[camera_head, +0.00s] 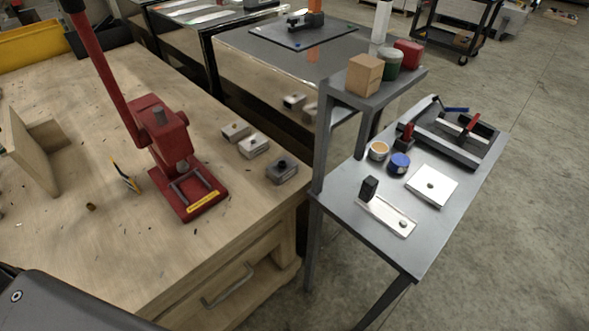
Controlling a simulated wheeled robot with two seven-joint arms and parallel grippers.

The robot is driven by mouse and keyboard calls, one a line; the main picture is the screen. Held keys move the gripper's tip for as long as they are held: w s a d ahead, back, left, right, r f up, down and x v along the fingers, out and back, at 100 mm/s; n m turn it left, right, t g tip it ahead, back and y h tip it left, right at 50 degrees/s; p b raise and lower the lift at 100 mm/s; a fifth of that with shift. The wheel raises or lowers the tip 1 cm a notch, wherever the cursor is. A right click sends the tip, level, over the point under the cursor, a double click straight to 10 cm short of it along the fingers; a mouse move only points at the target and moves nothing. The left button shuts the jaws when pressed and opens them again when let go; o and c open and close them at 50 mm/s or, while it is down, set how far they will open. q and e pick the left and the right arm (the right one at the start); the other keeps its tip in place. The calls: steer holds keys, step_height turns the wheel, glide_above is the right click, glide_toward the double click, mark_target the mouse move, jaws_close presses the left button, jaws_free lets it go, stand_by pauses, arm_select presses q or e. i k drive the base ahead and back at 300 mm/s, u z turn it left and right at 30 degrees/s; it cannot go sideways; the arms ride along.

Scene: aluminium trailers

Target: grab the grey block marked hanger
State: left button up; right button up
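Three small blocks stand in a row on the wooden workbench, right of a red press. The nearest is a darker grey block (282,171) with a dark round top feature, close to the bench's right edge. Behind it are a lighter grey block (254,146) and a beige-grey block (235,131). Any marking on them is too small to read, so I cannot tell which is marked hanger. Neither of my grippers shows.
The red press (165,140) with its tall lever stands on the wooden workbench (110,260). A grey metal table (440,225) with a raised shelf (345,95) stands to the right, holding cups, plates and a clamp fixture. The bench front below the blocks is clear.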

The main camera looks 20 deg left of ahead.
mark_target(277, 175)
steer(key=z, duration=0.65)
steer(key=k, duration=0.95)
steer(key=u, duration=1.35)
